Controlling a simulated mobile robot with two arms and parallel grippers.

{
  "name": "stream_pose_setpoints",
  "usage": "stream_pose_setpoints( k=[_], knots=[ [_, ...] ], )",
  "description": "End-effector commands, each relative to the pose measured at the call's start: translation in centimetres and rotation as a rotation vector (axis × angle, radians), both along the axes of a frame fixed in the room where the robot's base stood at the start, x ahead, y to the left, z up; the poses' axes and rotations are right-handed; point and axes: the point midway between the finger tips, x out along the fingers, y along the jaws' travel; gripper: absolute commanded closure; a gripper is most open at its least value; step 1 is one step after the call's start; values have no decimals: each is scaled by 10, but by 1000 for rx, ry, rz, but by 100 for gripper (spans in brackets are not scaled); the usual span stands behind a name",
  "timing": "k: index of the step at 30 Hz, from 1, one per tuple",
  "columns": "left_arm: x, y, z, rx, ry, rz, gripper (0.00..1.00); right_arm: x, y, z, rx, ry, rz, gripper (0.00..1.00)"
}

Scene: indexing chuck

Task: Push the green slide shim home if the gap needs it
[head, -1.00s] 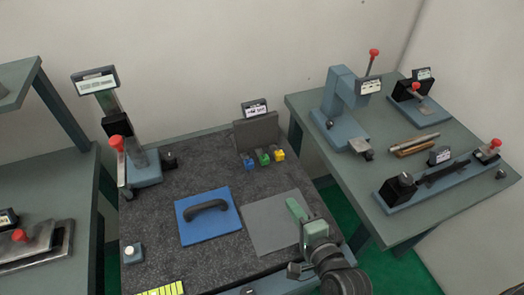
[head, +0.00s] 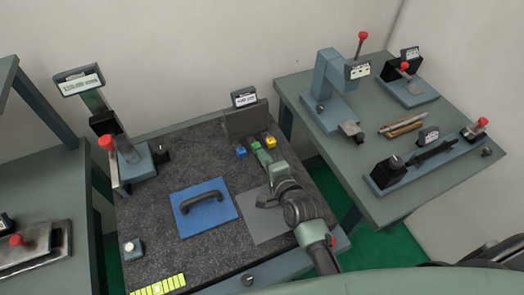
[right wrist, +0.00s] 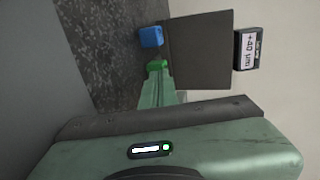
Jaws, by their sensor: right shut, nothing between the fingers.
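The green slide shim (head: 255,144) is a small block at the foot of an upright grey plate (head: 243,123), between a blue shim (head: 241,152) and a yellow shim (head: 270,141). My right gripper (head: 261,157) is shut and empty, its fingertips right at the green shim's near side. The right wrist view shows the green shim (right wrist: 155,66) just past the fingertips, beside the blue shim (right wrist: 151,37). I cannot tell whether they touch. A display (head: 244,97) above the plate seems to read +40 µm in the right wrist view (right wrist: 249,49). My left gripper is out of view.
A blue pad with a dark handle (head: 203,205) and a flat grey sheet (head: 258,217) lie on the dark granite top. A gauge stand (head: 105,125) is at the back left. A side table (head: 430,130) with fixtures stands right.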

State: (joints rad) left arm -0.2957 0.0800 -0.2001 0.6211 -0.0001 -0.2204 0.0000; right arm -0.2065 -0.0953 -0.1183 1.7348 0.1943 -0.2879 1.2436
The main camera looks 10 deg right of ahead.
Motion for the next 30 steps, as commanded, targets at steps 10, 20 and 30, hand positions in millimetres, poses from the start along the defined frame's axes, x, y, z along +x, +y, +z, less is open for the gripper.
stream_pose_setpoints(
  k=[10, 20, 30],
  knots=[
    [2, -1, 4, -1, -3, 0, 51, 12, 3, 0, 1, 0, -1, 100],
    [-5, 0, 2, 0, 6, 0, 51, 34, 7, 1, 4, -2, -1, 100],
    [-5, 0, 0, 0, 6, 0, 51, 65, 13, 0, 0, 0, 0, 100]
  ],
)
